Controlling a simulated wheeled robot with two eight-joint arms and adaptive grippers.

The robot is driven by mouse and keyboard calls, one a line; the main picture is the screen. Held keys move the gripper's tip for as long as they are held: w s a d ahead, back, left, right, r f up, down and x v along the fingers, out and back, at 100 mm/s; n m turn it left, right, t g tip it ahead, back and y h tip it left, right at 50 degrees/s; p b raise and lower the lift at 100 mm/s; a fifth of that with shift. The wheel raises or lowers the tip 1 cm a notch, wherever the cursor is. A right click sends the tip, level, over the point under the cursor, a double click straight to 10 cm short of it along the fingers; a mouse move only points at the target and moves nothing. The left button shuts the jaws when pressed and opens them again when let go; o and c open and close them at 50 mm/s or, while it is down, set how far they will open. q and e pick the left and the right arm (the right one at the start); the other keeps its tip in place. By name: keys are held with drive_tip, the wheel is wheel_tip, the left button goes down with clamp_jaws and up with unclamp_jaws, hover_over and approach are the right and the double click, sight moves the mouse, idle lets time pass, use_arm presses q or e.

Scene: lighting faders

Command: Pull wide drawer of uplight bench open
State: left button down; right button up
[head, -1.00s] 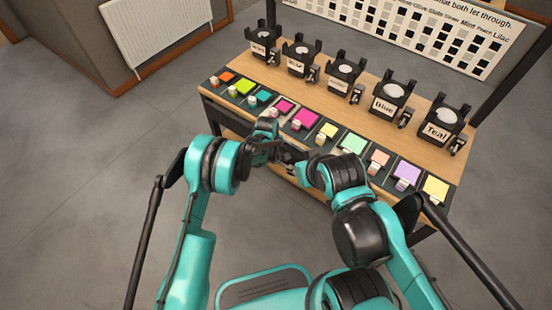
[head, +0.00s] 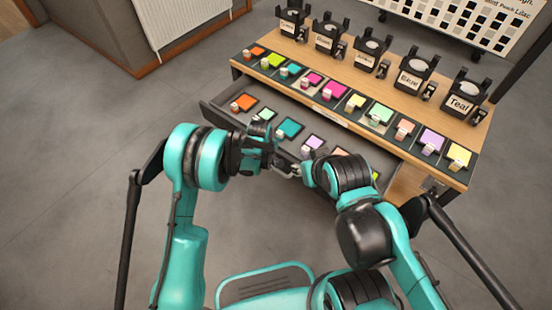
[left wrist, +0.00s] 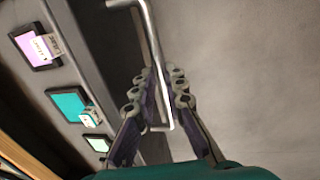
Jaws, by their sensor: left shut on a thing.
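The wide drawer (head: 222,112) of the wooden bench (head: 408,142) stands pulled out toward me, with colored tiles inside. Its silver bar handle (left wrist: 150,38) shows in the left wrist view, running down between my left fingers. My left gripper (head: 284,167) is shut on this handle in front of the drawer; the fingers also show in the left wrist view (left wrist: 158,100). My right arm's wrist end is close beside it, in front of the drawer's right part. My right fingers cannot be made out. My arms hide much of the drawer front.
Faders with colored tiles line the bench's front edge. Several black lamp holders with name labels, such as Teal (head: 463,103), stand behind them. A radiator (head: 180,18) is on the wall at the upper left. The floor (head: 80,150) at left is clear.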

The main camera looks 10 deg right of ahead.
use_arm(q)
drive_tip(key=shift+s+a, duration=0.6)
drive_tip(key=shift+a, duration=0.25)
drive_tip(key=c, duration=1.8)
unclamp_jaws()
drive_tip(key=shift+c, duration=0.2)
wheel_tip(320, 180, up, 12)
drive_tip(key=s+a, duration=0.1)
drive_tip(key=shift+s+a, duration=0.2)
drive_tip(key=shift+a, duration=0.2)
drive_tip(key=shift+f, duration=0.1)
